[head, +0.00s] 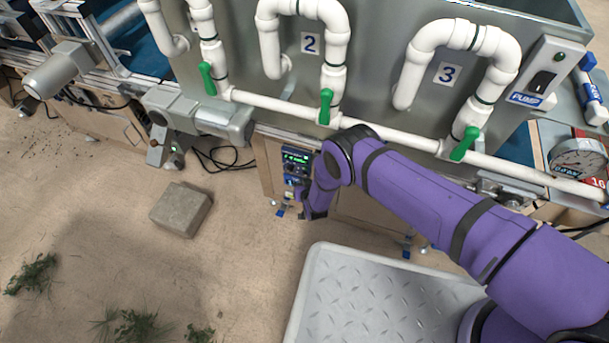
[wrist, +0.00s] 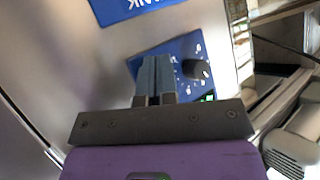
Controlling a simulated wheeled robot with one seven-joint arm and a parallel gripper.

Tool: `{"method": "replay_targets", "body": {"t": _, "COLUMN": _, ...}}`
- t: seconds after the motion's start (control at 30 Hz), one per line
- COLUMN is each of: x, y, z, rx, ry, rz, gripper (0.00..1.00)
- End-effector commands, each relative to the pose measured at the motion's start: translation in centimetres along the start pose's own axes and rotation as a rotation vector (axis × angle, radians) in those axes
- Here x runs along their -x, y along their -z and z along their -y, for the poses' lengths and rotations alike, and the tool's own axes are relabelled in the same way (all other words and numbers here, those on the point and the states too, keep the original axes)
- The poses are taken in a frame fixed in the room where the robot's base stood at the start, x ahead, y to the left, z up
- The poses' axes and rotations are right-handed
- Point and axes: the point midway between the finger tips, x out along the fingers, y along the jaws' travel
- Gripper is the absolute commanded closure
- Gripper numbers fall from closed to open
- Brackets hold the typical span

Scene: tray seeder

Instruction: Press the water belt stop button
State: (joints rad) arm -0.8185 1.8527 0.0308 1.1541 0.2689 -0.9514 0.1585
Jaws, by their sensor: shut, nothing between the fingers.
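A blue control panel (head: 296,158) with a small green display is on the front of the machine, below the pipes and left of my forearm in the head view. In the wrist view the same blue panel (wrist: 190,52) shows a black knob (wrist: 197,69) and white markings. My gripper (wrist: 157,62) is shut and empty, its fingertips overlapping the panel's left part in that view. I cannot tell whether they touch it. No stop button can be made out clearly; my fingers hide part of the panel.
White pipes with green valve handles (head: 326,106) run above the panel. A pump switch (head: 541,82) and a gauge (head: 577,160) are at the right. A grey block (head: 181,209) lies on the floor at left. A blue label (wrist: 130,8) is near the panel.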

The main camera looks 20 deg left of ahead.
Motion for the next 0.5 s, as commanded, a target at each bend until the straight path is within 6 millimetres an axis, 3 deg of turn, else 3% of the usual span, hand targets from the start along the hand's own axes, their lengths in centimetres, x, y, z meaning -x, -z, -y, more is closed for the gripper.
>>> {"method": "replay_targets", "body": {"t": 0.5, "x": -0.45, "y": 0.34, "z": -0.33, "rx": 0.000, "ry": 0.000, "rz": 0.000, "gripper": 1.00}}
